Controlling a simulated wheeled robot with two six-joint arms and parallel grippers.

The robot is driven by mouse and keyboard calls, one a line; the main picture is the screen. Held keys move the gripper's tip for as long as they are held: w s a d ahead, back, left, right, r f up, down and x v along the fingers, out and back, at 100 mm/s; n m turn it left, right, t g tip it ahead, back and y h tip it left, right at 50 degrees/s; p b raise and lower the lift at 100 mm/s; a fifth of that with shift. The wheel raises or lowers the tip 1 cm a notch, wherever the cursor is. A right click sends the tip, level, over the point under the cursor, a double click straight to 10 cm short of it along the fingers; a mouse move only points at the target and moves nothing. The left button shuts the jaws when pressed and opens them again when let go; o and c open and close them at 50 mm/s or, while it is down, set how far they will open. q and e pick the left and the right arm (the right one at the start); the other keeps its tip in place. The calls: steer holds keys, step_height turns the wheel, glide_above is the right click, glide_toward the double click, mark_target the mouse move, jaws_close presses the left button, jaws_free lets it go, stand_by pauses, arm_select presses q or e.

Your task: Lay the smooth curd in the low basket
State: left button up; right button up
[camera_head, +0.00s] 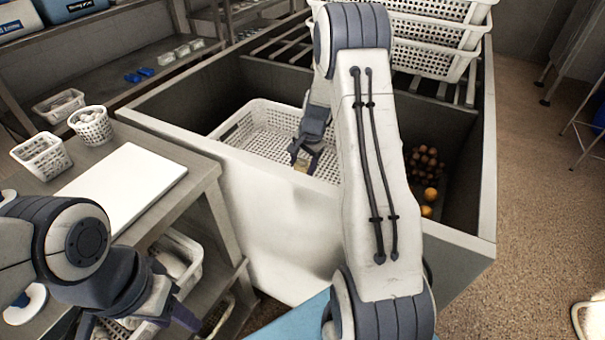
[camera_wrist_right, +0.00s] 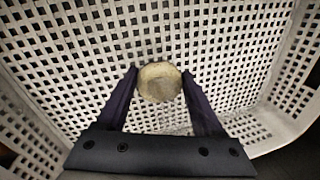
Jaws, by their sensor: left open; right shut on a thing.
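The smooth curd is a pale, yellowish round piece (camera_wrist_right: 159,82) between the fingers of my right gripper (camera_wrist_right: 160,90) in the wrist view. My right gripper is shut on it. In the head view my right gripper (camera_head: 303,160) reaches down into the low basket (camera_head: 262,122), a white perforated basket inside the big bin; only a small bit of the curd (camera_head: 301,166) shows there. The wrist view shows the basket's perforated wall and floor (camera_wrist_right: 225,65) behind the curd; I cannot tell whether the curd touches it. My left gripper (camera_head: 140,325) is open, at the lower left, partly cut off.
A table with a white board (camera_head: 125,190) and small white baskets (camera_head: 91,124) stands at the left. Stacked white baskets (camera_head: 435,40) stand at the back of the bin. Brown round items (camera_head: 424,165) and orange ones lie in the bin's right part. My right arm hides the bin's middle.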

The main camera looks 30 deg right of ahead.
steer(key=shift+s+f+b, duration=0.1)
steer(key=shift+f+b, duration=0.2)
steer(key=shift+f, duration=1.25)
steer(key=shift+f, duration=0.1)
steer(key=shift+f, duration=0.1)
steer(key=o, duration=1.4)
steer(key=shift+c, duration=0.2)
steer(key=a+p+v, duration=0.1)
steer(key=p+v, duration=0.1)
steer(key=v, duration=1)
steer(key=shift+d+r, duration=0.2)
steer(key=shift+d, duration=0.35)
steer(key=shift+p, duration=0.3)
